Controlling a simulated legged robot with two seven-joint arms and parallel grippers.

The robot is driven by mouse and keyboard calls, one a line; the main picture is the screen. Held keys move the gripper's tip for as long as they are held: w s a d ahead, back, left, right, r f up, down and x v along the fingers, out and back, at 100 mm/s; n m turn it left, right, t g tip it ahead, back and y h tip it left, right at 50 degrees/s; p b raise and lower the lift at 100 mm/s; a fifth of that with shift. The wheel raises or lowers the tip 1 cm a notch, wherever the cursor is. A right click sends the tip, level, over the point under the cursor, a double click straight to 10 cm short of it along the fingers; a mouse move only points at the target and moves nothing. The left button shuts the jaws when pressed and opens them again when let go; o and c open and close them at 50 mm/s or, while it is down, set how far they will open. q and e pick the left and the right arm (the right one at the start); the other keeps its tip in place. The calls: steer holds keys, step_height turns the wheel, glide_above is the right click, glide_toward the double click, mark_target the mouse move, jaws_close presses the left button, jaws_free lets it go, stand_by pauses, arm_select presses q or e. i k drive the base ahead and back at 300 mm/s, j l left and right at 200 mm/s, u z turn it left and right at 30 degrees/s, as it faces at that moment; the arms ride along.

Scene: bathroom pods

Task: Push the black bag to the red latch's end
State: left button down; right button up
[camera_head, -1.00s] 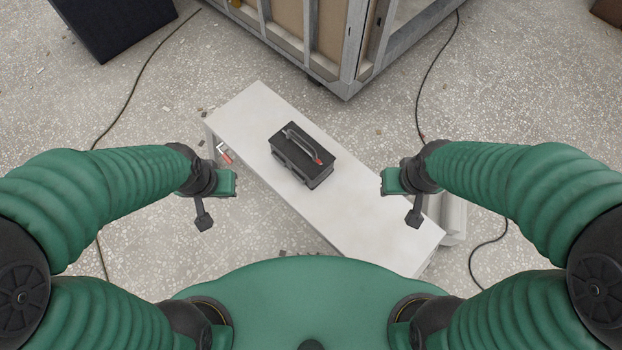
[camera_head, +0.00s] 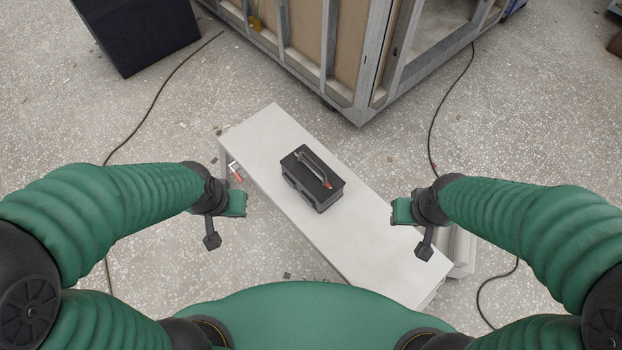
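A black bag (camera_head: 312,181), a box-like case with a grey handle and a small red spot, rests on a long white bench (camera_head: 375,250) set diagonally. It sits near the middle of the bench top. A red latch (camera_head: 237,175) with a white part shows at the bench's left side, near its far left end. My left gripper (camera_head: 228,222) hangs left of the bench, apart from the bag. I cannot make out the finger gap of either gripper.
A framed pod (camera_head: 357,100) stands behind the bench. A dark box (camera_head: 140,35) is at the back left. Black cables (camera_head: 150,92) lie on the speckled floor to both sides. The bench top around the bag is clear.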

mark_target(316, 183)
steer(key=i+j+z, duration=0.25)
steer(key=j+z, duration=0.25)
steer(key=i+j+z, duration=0.2)
steer(key=k+j+z, duration=0.1)
steer(key=z, duration=1.15)
